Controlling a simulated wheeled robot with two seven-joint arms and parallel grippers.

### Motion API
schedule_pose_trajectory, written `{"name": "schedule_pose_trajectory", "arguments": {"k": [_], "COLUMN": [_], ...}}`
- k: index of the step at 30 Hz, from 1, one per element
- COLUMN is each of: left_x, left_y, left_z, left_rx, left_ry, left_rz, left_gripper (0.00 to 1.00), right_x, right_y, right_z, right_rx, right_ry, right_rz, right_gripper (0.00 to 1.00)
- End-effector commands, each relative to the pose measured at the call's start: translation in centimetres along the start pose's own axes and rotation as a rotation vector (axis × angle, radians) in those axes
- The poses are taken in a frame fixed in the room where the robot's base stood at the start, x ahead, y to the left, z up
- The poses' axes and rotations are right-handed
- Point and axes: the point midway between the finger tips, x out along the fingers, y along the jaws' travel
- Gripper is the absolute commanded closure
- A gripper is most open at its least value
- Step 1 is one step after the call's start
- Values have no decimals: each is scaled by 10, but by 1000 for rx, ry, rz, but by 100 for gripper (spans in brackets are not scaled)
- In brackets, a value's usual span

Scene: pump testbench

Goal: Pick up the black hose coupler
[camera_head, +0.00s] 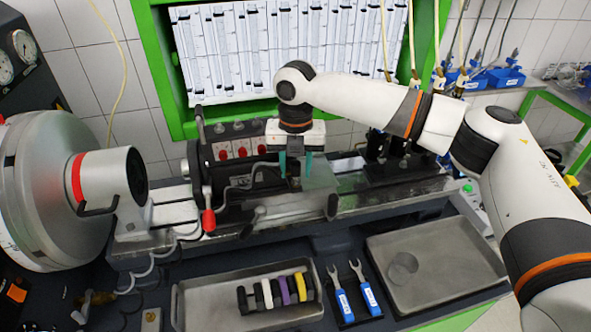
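A row of ring-like couplers in different colours sits in the left metal tray (200,312). A black coupler (242,300) is at the left end of the row, and another dark one stands among the white, purple and yellow ones. My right gripper (295,172) points down over the bench machine, behind and above the tray and well apart from the couplers. Its two teal fingers are spread apart, and I see no coupler between them. My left gripper is not in view.
Two blue-handled wrenches (356,302) lie right of the coupler tray. A second tray (450,285) at the right holds a round clear item. The bench machine (240,180) with red-marked parts and a red-tipped lever (208,221) stands behind the trays. A large round drum (45,190) is at left.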

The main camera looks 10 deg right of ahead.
Motion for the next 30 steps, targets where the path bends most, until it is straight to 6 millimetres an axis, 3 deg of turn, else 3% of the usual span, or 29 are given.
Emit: {"name": "schedule_pose_trajectory", "arguments": {"k": [1,7,17,30], "left_x": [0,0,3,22], "left_y": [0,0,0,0], "left_z": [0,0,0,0], "left_rx": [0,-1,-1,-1], "left_ry": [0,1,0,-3], "left_rz": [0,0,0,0], "left_gripper": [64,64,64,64], "right_x": [0,0,-8,-87], "right_y": [0,0,0,-1], "right_z": [0,0,0,-1], "right_rx": [0,0,0,1], "right_ry": [0,0,1,2], "right_rz": [0,0,-1,-1], "right_gripper": [70,100,100,100]}}
